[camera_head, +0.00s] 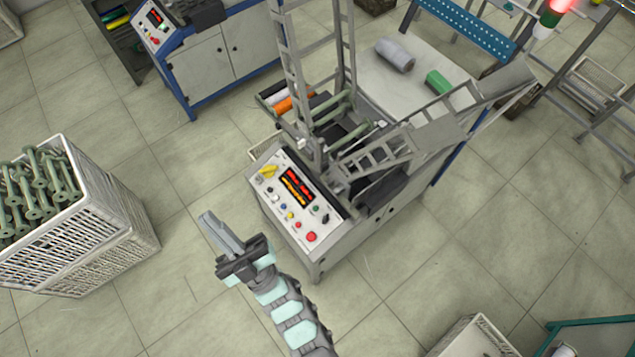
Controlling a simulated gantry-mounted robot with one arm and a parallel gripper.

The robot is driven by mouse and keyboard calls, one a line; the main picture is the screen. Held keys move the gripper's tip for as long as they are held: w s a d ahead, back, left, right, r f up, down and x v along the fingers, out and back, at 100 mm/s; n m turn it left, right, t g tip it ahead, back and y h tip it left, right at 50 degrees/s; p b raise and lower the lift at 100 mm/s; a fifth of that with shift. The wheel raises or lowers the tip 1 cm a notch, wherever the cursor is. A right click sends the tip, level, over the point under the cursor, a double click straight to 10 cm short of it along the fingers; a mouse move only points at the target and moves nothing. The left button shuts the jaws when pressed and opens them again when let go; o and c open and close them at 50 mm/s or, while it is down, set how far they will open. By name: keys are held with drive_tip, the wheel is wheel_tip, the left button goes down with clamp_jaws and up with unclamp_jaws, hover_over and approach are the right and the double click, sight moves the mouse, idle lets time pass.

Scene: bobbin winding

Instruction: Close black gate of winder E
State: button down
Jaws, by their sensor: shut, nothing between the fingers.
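A grey winder (330,245) stands in the middle, with a sloped control panel (295,203) of buttons and a lit red-orange display. No letter E can be read on it. A black part (382,192) sits along its right side; I cannot tell if this is the gate or how far it is open. Ladder-like grey frames rise from the machine and partly hide its inside. My gripper (209,219) is shut and empty. In the picture it is left of the control panel, over the floor, apart from the winder.
A white crate (95,225) of green bobbins stands at the left. Another machine with a blue frame (190,95) is behind. A table behind the winder carries a grey spool (395,55) and a green spool (438,82). Tiled floor is open around the winder's front.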

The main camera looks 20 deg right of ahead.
drive_tip(key=w+a+f+n+g+h+b, duration=0.25)
drive_tip(key=w+f+b, duration=0.25)
drive_tip(key=f, duration=0.8)
drive_tip(key=w+a+f+n+g+h+b, duration=0.15)
drive_tip(key=w+f+g+b, duration=0.3)
drive_tip(key=f, duration=0.75)
drive_tip(key=w+d+f+g+h+b, duration=0.2)
drive_tip(key=w+d+f+h+b, duration=0.2)
drive_tip(key=d+f+h+b, duration=0.65)
drive_tip(key=s+d+f+h+b, duration=0.1)
drive_tip(key=d+f+h, duration=0.1)
drive_tip(key=d, duration=0.5)
drive_tip(key=s+d+f+m+g+h+b, duration=0.1)
drive_tip(key=s+d+f+h, duration=0.1)
drive_tip(key=d+h, duration=0.2)
drive_tip(key=d, duration=0.2)
drive_tip(key=shift+d+m+b, duration=0.3)
drive_tip(key=shift+d, duration=0.1)
drive_tip(key=shift+s+f, duration=0.1)
